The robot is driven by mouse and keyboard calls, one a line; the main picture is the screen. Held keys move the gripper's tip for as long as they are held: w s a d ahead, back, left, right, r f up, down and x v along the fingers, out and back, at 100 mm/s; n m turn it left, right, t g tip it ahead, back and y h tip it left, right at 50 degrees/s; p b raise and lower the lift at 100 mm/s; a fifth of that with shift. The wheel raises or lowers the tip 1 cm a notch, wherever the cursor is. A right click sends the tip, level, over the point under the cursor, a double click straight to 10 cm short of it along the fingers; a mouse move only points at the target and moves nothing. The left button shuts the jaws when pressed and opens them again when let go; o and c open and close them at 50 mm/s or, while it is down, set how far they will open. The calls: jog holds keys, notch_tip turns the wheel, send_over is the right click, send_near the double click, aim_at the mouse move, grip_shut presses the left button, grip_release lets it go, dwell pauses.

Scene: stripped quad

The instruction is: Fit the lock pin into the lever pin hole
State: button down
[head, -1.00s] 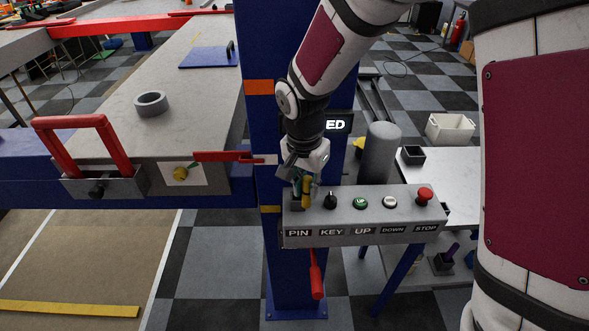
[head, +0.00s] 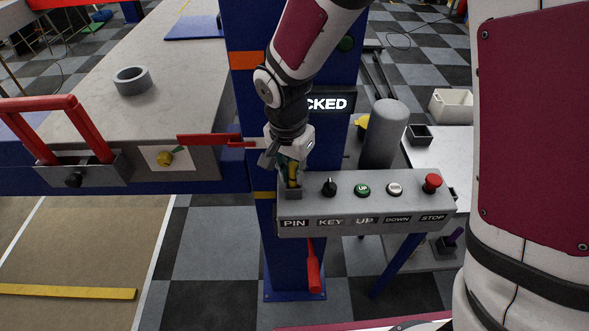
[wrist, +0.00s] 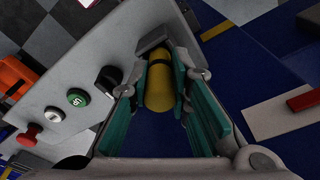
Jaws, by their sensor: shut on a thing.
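My gripper (head: 291,176) is shut on the yellow lock pin (wrist: 159,88), which shows between its teal finger pads in the wrist view. In the head view the pin (head: 293,174) is upright, just above or in the small grey PIN holder (head: 293,194) at the console's left end. I cannot tell whether its lower end is inside. A red lever (head: 210,139) lies to the left, against the blue column. No pin hole can be made out on the lever.
The grey console (head: 365,200) carries a black key switch (head: 329,187), UP and DOWN buttons and a red STOP button (head: 432,183). A sign (head: 328,104) ending in "CKED" stands behind my arm. A grey cylinder (head: 384,135) is behind the console. A red handle (head: 313,268) hangs below.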

jog(key=c, duration=1.5)
grip_release()
jog(key=shift+f, duration=0.1)
notch_tip(320, 180, up, 12)
jog(key=s+b, duration=0.1)
jog(key=s+d+r+n+t, duration=0.1)
jog(key=s+d+r+n, duration=0.1)
jog(key=s+d, duration=0.3)
jog(key=s+d+r+n+t, duration=0.2)
jog(key=s+d+r, duration=0.2)
jog(key=s+d, duration=0.1)
jog(key=s+d+r+n+t, duration=0.1)
jog(key=s+d+r+n, duration=0.2)
jog(key=s+d+r, duration=0.1)
jog(key=shift+s+d+r+y, duration=0.1)
jog(key=shift+s+d+y, duration=0.15)
jog(key=shift+d, duration=0.3)
jog(key=shift+s+d+y, duration=0.15)
jog(key=shift+s+d, duration=0.05)
jog(key=shift+d, duration=0.35)
